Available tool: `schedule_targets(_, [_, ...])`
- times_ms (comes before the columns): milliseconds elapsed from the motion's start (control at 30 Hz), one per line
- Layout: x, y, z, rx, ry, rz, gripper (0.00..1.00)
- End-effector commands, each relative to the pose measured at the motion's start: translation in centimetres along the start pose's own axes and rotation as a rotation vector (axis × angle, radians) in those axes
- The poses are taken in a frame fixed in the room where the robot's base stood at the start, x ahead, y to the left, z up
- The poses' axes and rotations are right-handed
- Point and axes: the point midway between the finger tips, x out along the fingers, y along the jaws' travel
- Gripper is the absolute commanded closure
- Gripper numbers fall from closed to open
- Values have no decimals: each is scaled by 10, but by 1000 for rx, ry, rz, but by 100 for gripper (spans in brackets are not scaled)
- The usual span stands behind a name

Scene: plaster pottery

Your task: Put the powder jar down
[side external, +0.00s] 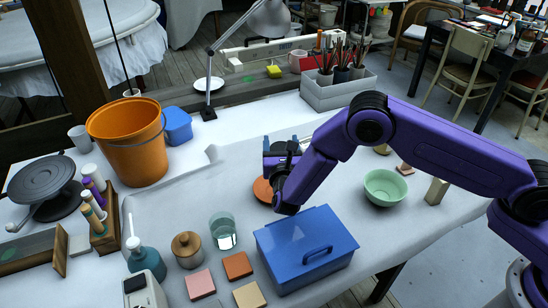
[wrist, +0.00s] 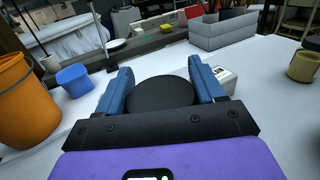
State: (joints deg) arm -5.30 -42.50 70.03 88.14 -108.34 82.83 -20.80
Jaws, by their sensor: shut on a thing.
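My gripper (wrist: 165,85) is shut on a dark round-topped thing (wrist: 160,95), which I take to be the powder jar; its blue fingers stand on either side of it. In the side external view my gripper (side external: 281,152) is over the white table, just above and behind a flat terracotta disc (side external: 262,190). The jar is mostly hidden there behind the fingers and wrist. I cannot tell whether its base touches anything.
A blue metal box (side external: 305,250) stands in front of my gripper, with a glass (side external: 223,231) and a lidded wooden pot (side external: 186,250) to its left. A green bowl (side external: 384,187) is at right. An orange bucket (side external: 130,145) and blue tub (side external: 177,126) stand at left.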

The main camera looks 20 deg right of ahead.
Motion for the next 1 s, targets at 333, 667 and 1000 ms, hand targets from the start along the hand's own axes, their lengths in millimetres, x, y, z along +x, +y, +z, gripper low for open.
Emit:
schedule_targets(333, [15,15,-24,3,-3,1,100])
schedule_targets(667, [17,18,-55,2,-3,1,100])
schedule_targets(1000, [17,18,-59,3,-3,1,100])
